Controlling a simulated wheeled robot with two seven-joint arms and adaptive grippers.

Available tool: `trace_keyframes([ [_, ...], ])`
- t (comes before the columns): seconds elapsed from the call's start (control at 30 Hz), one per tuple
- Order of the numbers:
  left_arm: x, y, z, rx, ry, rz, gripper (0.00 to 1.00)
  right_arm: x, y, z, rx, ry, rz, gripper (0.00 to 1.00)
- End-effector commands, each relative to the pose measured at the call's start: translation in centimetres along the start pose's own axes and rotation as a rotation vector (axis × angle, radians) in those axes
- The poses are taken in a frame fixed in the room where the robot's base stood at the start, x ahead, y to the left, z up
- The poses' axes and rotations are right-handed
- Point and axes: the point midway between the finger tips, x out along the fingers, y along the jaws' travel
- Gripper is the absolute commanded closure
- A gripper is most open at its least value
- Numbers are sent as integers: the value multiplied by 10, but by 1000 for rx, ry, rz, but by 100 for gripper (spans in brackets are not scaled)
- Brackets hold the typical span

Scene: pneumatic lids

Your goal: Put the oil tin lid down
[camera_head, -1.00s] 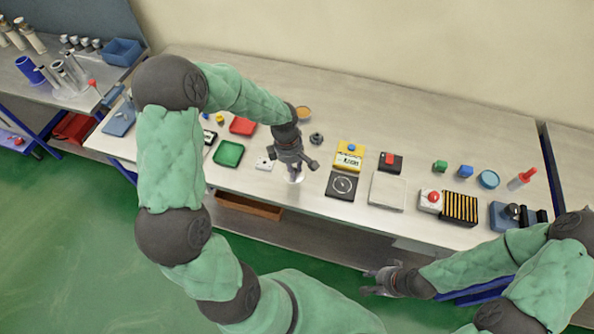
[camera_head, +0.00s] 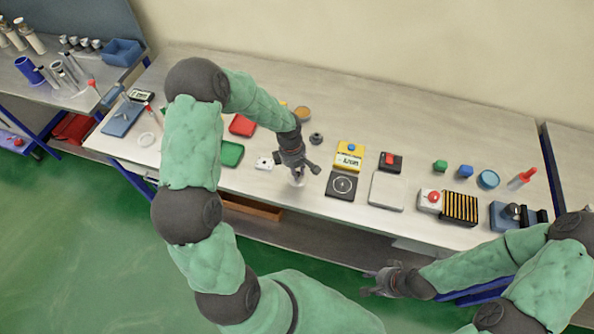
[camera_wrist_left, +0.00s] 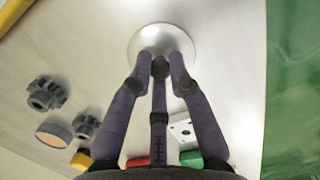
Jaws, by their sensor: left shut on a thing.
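The oil tin lid (camera_wrist_left: 150,33) is a shiny, round silver disc in the left wrist view. In the head view only a pale bit of the lid (camera_head: 297,183) shows below my left gripper (camera_head: 300,175), near the table's front edge. My left gripper (camera_wrist_left: 160,72) is shut on the middle of the lid, its fingers close together. I cannot tell whether the lid touches the table top. My right gripper (camera_head: 370,282) is in front of the table, with its fingers apart and nothing between them.
A white block (camera_head: 264,164) and a green tray (camera_head: 231,154) lie left of the lid. The table's back strip is clear.

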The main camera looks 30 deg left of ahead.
Motion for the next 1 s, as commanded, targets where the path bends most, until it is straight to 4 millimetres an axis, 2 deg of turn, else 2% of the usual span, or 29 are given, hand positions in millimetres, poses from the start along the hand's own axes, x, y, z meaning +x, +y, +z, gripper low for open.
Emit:
trace_keyframes([
  [0.1, 4, 0, 0, 0, 0, 0, 100, 4, 2, 0, 0, 0, 0, 60],
  [0.13, 3, 0, 0, 0, 0, 0, 75, 4, 1, 0, 0, 0, 0, 60],
  [0.2, 3, 0, 0, 0, 0, 0, 57, 3, 1, 0, 0, 0, 0, 60],
  [0.67, -2, 0, 0, 0, 0, -1, 57, -2, -1, 0, 0, 0, 0, 60],
  [0.77, -17, 1, 0, -1, 1, 4, 57, -2, -1, 0, 0, 0, 0, 60],
  [1.0, -66, 1, 0, 0, 1, 5, 57, -5, -2, 0, 0, 0, 0, 60],
])
